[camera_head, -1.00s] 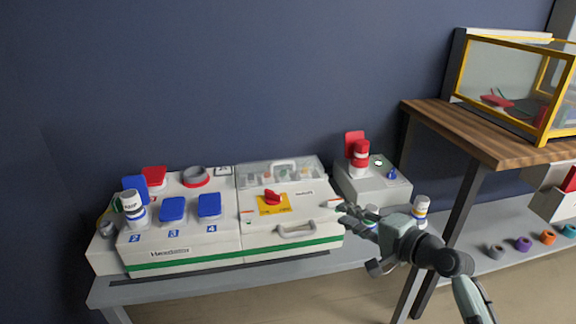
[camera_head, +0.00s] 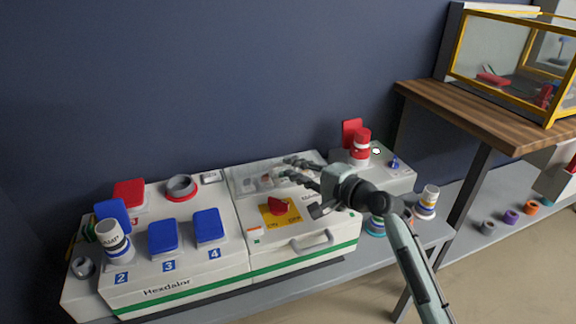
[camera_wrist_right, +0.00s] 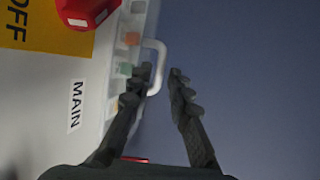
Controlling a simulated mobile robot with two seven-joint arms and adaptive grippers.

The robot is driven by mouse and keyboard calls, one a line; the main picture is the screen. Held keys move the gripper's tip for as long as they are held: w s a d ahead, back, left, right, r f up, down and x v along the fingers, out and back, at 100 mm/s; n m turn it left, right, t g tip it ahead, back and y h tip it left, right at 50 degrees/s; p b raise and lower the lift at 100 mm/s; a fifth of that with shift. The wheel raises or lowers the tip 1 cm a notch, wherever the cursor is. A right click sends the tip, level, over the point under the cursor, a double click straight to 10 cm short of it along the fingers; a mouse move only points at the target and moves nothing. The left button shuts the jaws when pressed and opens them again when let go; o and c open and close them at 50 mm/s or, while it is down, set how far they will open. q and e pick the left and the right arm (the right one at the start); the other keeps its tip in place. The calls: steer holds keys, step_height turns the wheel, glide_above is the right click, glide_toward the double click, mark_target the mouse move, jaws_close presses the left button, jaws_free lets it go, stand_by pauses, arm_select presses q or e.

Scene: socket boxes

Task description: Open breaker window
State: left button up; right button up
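The breaker window (camera_head: 250,180) is a clear cover at the back of the right-hand white box, lying closed over small breakers. Its white handle (camera_wrist_right: 160,62) shows in the right wrist view. My right gripper (camera_head: 286,168) is open above the window in the head view and hides the handle there. In the right wrist view, my right gripper (camera_wrist_right: 160,74) has its fingers spread, with the handle around and just beyond the fingertips. One finger overlaps the handle's end; I cannot tell whether they touch. My left gripper is not in view.
A red rotary switch (camera_head: 279,206) on a yellow plate and a grey front handle (camera_head: 312,241) are on the same box. Blue-lidded sockets (camera_head: 163,238) stand left. A red plug (camera_head: 361,145) stands right. A wooden-topped table (camera_head: 480,115) is farther right.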

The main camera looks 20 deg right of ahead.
steer(key=shift+x, duration=1)
steer(key=shift+c, duration=0.5)
jaws_close()
